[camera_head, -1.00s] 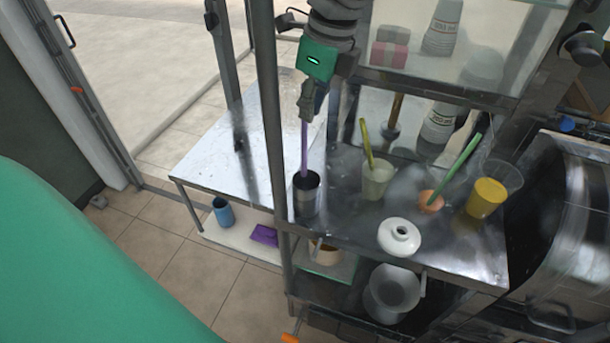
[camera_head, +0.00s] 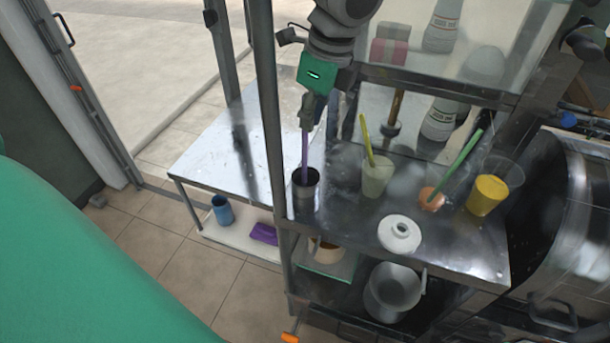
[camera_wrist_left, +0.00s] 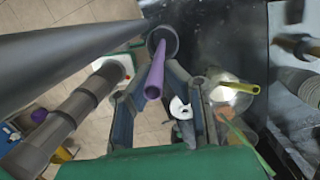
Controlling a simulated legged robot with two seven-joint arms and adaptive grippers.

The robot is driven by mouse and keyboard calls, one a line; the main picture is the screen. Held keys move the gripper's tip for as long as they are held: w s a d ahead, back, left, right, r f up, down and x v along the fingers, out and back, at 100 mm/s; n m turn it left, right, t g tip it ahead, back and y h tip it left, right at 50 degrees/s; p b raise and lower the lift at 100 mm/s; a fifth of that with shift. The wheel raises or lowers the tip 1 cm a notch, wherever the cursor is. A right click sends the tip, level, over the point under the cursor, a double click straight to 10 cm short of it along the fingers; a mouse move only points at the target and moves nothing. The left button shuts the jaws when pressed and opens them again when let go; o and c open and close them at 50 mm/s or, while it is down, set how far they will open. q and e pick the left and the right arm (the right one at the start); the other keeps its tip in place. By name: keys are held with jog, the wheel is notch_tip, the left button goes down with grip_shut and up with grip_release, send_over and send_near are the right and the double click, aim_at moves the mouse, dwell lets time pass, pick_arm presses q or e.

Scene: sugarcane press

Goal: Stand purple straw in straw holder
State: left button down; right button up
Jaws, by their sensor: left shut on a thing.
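The purple straw (camera_head: 305,149) stands nearly upright below my left gripper (camera_head: 306,122). My left gripper is shut on the straw's upper part. The straw's lower end is inside the mouth of the dark metal straw holder (camera_head: 305,194), at the left end of the steel shelf. In the left wrist view the straw (camera_wrist_left: 154,80) runs between the fingers of my left gripper (camera_wrist_left: 157,105) toward the round opening of the holder (camera_wrist_left: 162,37). How deep the straw reaches is hidden by the holder's wall. My right gripper is not in view.
A grey shelf post (camera_head: 268,120) stands just left of the holder. To the right are a cup with a yellow-green straw (camera_head: 376,178), a green straw in an orange holder (camera_head: 431,199), a yellow cup (camera_head: 486,196) and a white ring-shaped lid (camera_head: 400,233).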

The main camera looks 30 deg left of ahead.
pick_arm(q)
notch_tip(320, 180, down, 6)
jog(key=b, duration=0.1)
jog(key=shift+d+b, duration=0.25)
jog(key=shift+b, duration=0.1)
dwell(0.6)
jog(key=c, duration=1.5)
grip_release()
jog(key=shift+c, duration=0.2)
